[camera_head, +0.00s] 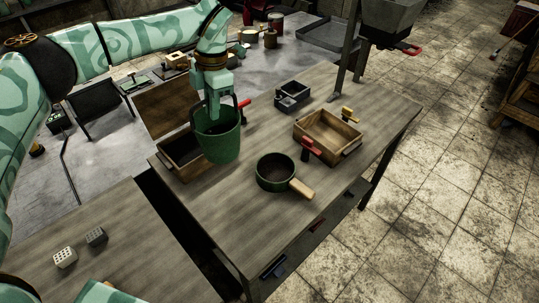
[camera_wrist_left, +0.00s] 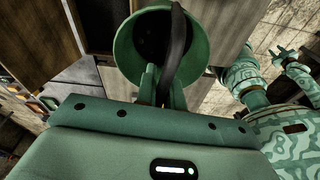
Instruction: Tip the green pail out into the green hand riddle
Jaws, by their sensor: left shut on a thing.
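The green pail (camera_head: 218,143) hangs upright in the head view, apparently above the bench and partly in front of a wooden box. My left gripper (camera_head: 214,112) is above it, shut on its dark bail handle. In the left wrist view the pail (camera_wrist_left: 128,48) shows its open mouth, with the handle (camera_wrist_left: 178,45) running down between the fingers. Its inside is dark, so I cannot tell the contents. The green hand riddle (camera_head: 270,183), a round pan with a wooden handle, sits on the bench right of the pail. My right gripper (camera_wrist_left: 284,54) shows small in the left wrist view, fingers apart and empty.
A wooden box (camera_head: 182,163) is behind the pail. Another wooden box (camera_head: 328,133) with red and yellow clamps stands behind the riddle. A small dark box (camera_head: 292,94) lies farther back. The bench (camera_head: 235,205) is clear in front of the riddle.

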